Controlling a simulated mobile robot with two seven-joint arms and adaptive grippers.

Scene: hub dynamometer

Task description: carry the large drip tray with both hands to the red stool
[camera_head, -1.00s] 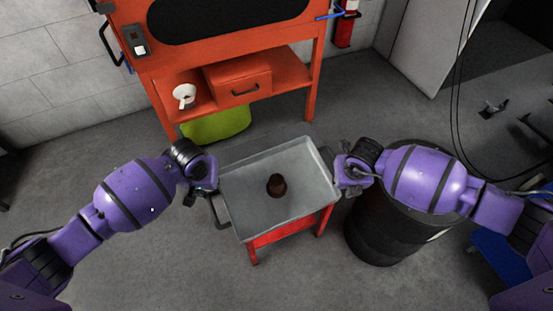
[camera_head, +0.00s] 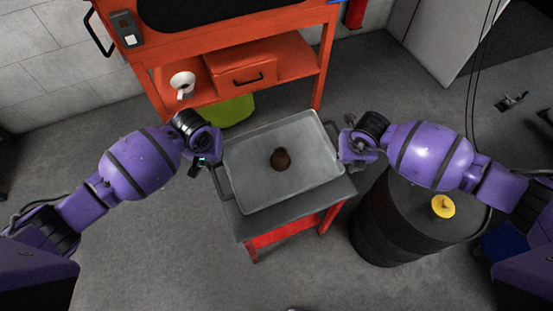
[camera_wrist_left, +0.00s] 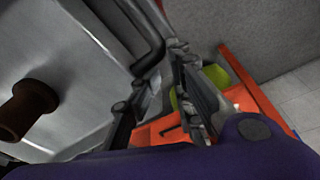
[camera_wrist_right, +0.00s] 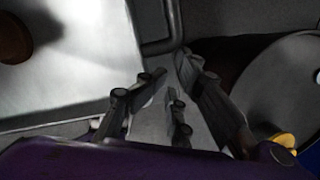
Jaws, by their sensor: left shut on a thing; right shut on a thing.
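The large drip tray (camera_head: 246,196) is a shallow grey metal pan with handles at its two sides. A brown round part (camera_head: 281,159) lies in it. The tray is over the red stool (camera_head: 270,238), set toward the stool's far side. The stool's dark top shows along the near and right edges; whether the tray touches it I cannot tell. My left gripper (camera_head: 213,160) is shut on the tray's left handle, dark in the left wrist view (camera_wrist_left: 150,48). My right gripper (camera_head: 347,152) is shut at the right handle, partly visible in the right wrist view (camera_wrist_right: 176,28).
A black barrel (camera_head: 382,228) with a yellow item (camera_head: 443,206) on its lid stands close right of the stool, under my right arm. An orange bench (camera_head: 318,85) with a white cup (camera_head: 182,82) stands behind. A green bin (camera_head: 232,110) sits beneath it. Floor at front left is clear.

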